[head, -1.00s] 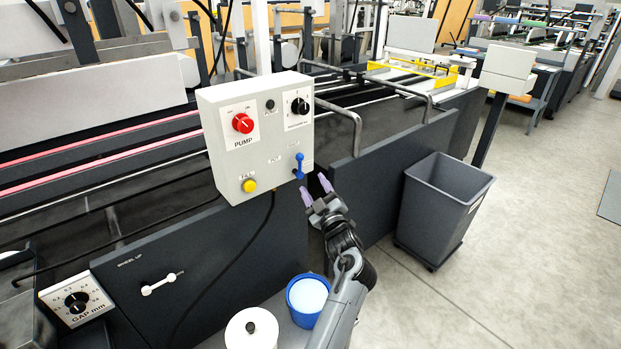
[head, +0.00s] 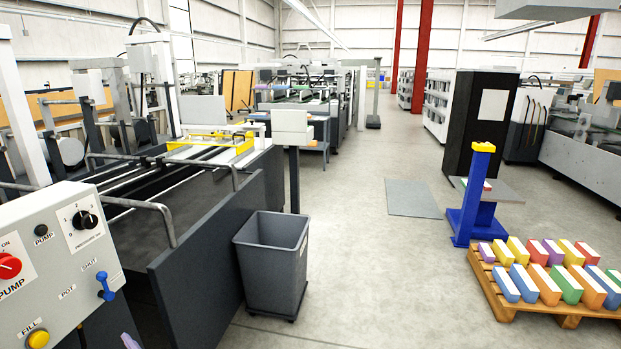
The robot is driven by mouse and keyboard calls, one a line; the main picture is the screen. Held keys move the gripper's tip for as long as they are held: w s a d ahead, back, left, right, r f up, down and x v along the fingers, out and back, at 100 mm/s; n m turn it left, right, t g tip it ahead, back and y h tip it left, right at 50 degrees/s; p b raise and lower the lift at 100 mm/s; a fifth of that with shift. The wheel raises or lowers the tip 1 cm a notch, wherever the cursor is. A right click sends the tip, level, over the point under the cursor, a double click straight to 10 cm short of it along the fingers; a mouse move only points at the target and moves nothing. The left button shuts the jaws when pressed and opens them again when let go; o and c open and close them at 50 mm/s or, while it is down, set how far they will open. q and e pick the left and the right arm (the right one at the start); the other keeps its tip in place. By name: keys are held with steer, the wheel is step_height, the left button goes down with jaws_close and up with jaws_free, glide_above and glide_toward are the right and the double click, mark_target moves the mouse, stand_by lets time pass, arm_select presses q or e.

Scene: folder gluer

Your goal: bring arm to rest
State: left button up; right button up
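In the head view, only a purple fingertip (head: 130,341) of a gripper shows at the bottom edge, below the control box (head: 60,265). The rest of that gripper and its arm are out of the frame, so its opening does not show. The other gripper is not in view. The control box carries a red pump knob (head: 8,265), a black pressure knob (head: 85,220), a blue lever (head: 105,286) and a yellow fill button (head: 38,340). The fingertip appears apart from the blue lever.
A grey bin (head: 272,265) stands on the floor beside the machine's dark side panel (head: 205,270). A wooden pallet (head: 510,312) with several coloured boxes lies at the right, near a blue stand (head: 472,205). The floor between bin and pallet is clear.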

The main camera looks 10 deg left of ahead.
arm_select(q)
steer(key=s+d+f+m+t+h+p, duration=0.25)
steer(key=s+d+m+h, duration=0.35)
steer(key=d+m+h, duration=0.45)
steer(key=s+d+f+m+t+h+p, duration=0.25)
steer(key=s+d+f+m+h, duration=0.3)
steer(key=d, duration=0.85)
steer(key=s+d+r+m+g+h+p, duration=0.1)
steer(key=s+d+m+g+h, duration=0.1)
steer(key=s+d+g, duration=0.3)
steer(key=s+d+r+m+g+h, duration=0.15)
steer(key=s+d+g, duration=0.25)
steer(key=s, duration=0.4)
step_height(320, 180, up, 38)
steer(key=p, duration=3.8)
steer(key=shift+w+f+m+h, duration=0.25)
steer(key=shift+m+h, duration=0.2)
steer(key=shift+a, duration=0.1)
